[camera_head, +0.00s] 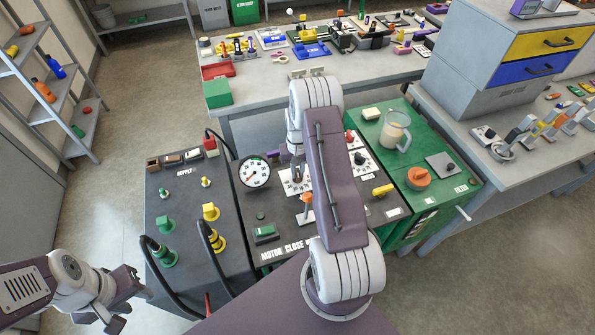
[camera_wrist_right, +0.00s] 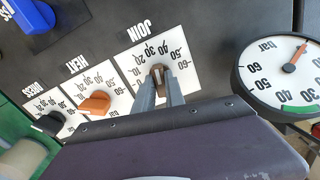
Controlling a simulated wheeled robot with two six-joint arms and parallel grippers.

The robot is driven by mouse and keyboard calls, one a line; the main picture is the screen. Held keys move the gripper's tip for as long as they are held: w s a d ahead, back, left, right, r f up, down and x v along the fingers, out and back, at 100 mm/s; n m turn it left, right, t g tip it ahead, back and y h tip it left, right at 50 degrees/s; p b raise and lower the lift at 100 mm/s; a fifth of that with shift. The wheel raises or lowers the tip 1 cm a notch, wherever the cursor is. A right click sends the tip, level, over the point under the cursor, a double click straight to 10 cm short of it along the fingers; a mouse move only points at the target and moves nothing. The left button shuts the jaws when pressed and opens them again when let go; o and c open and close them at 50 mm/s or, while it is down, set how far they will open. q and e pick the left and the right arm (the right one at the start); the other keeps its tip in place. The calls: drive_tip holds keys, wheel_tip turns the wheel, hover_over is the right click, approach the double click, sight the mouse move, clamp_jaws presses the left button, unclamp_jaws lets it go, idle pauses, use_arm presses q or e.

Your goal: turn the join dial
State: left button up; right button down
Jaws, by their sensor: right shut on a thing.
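The join dial (camera_wrist_right: 140,62) is a white plate with printed numbers and a brown knob, under the label JOIN in the right wrist view. In the head view, part of its plate (camera_head: 290,188) shows beside the gauge, and my right arm hides some of it. My right gripper (camera_wrist_right: 160,82) comes down over the dial with its fingers shut on the brown knob. It also shows in the head view (camera_head: 298,170). My left gripper (camera_head: 132,311) is open and empty at the lower left, away from the cart.
The orange-knobbed heat dial (camera_wrist_right: 95,103) and the black-knobbed dial (camera_wrist_right: 48,124) sit beside it. A round bar gauge (camera_head: 254,172) stands close by. Hoses and yellow and green fittings (camera_head: 211,212) are on the left panel. A glass jug (camera_head: 395,131) stands on the green unit.

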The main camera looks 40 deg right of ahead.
drive_tip(key=shift+w+r+m, duration=0.15)
drive_tip(key=shift+w+m, duration=0.15)
drive_tip(key=shift+m, duration=0.4)
drive_tip(key=c, duration=1.4)
unclamp_jaws()
drive_tip(key=shift+a, duration=0.1)
drive_tip(key=shift+s, duration=0.1)
wheel_tip(320, 180, up, 8)
drive_tip(key=shift+b, duration=0.4)
drive_tip(key=shift+w+a+r, duration=0.25)
drive_tip(key=shift+w+r, duration=0.15)
drive_tip(key=shift+r, duration=0.05)
drive_tip(key=shift+a, duration=0.1)
